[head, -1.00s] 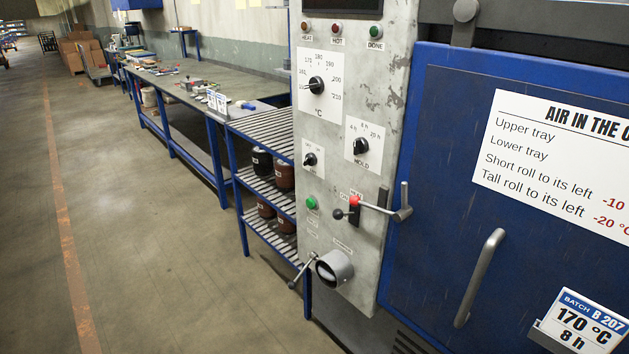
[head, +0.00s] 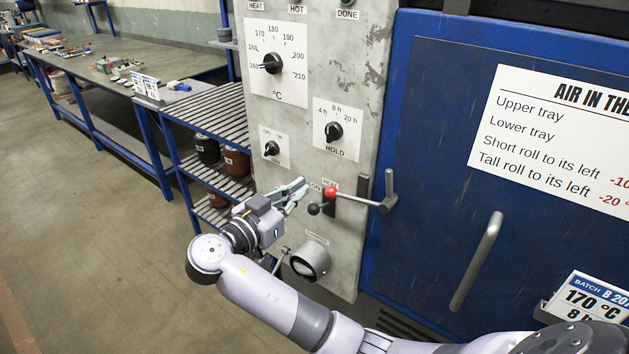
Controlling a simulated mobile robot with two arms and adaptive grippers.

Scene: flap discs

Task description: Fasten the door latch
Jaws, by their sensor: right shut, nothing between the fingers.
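The door latch (head: 362,199) is a grey lever with a red ball at its left end. It lies nearly level across the gap between the grey control panel (head: 358,75) and the blue oven door (head: 440,130), its pivot and a short upright bar at the door's left edge. My right gripper (head: 297,189) is shut and empty in front of the panel, just left of the red ball and apart from it in the picture. Its depth from the panel is hard to tell. My left gripper is out of view.
A black-balled lever (head: 314,209) sits just below left of the red ball. A round vent (head: 310,262) lies below, and the door's bar handle (head: 476,262) stands to the right. A slatted rack (head: 212,122) with jars and a workbench (head: 120,64) are at left.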

